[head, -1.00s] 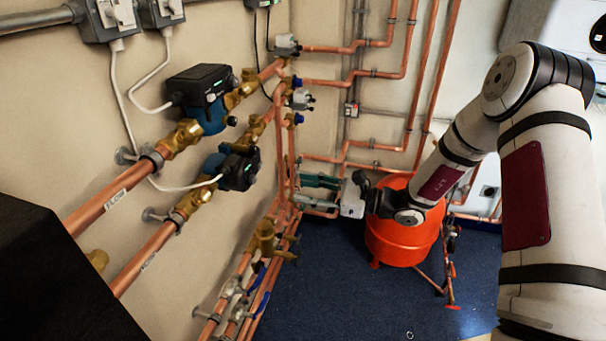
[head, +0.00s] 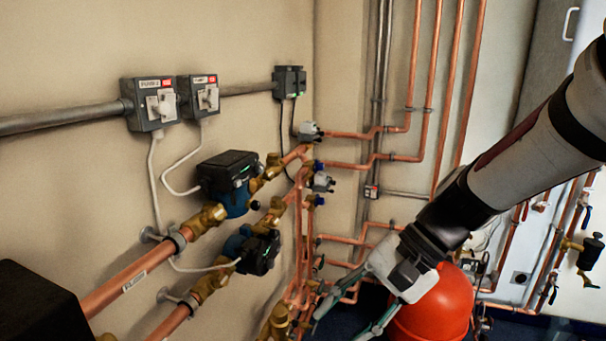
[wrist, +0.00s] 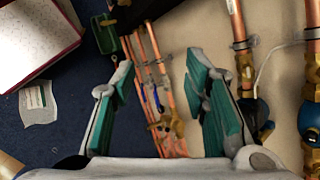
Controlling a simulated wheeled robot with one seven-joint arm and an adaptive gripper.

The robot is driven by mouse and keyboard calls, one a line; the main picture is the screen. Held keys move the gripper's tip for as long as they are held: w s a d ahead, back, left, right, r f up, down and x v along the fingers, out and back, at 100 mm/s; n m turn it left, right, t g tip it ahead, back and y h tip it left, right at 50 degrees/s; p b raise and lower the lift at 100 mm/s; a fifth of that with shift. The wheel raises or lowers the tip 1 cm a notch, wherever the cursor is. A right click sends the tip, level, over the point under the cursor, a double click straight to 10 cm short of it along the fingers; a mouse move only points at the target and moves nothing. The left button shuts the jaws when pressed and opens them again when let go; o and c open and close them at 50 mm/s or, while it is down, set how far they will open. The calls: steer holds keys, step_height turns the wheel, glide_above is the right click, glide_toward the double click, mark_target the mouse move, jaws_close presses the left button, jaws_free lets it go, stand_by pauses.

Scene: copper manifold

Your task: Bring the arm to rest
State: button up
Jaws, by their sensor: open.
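My gripper (head: 352,322) is in the lower middle of the head view, in front of the red-orange tank (head: 436,308) and right of the copper manifold pipes. Its fingertips are partly cut off by the lower picture edge. In the wrist view my gripper (wrist: 165,85) has its two green-padded fingers wide apart with nothing between them. Copper pipes with small valves (wrist: 155,95) show beyond the gap, at a distance. My arm enters from the right of the head view.
Two pumps, an upper one (head: 228,180) and a lower one (head: 255,250), sit on copper pipes along the left wall. Switch boxes (head: 150,104) are above them. More pipes with valves (head: 590,250) stand at the right. The wrist view shows a blue floor (wrist: 75,115) and a paper (wrist: 38,103).

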steer(key=s+d+r+n+t+h, duration=0.2)
steer(key=s+d+n+h, duration=0.1)
steer(key=s+d, duration=0.3)
steer(key=s+d+r+n+t+h, duration=0.3)
steer(key=s+d+h, duration=0.2)
steer(key=s+d, duration=0.1)
steer(key=shift+d+r, duration=0.15)
steer(key=shift+d, duration=0.4)
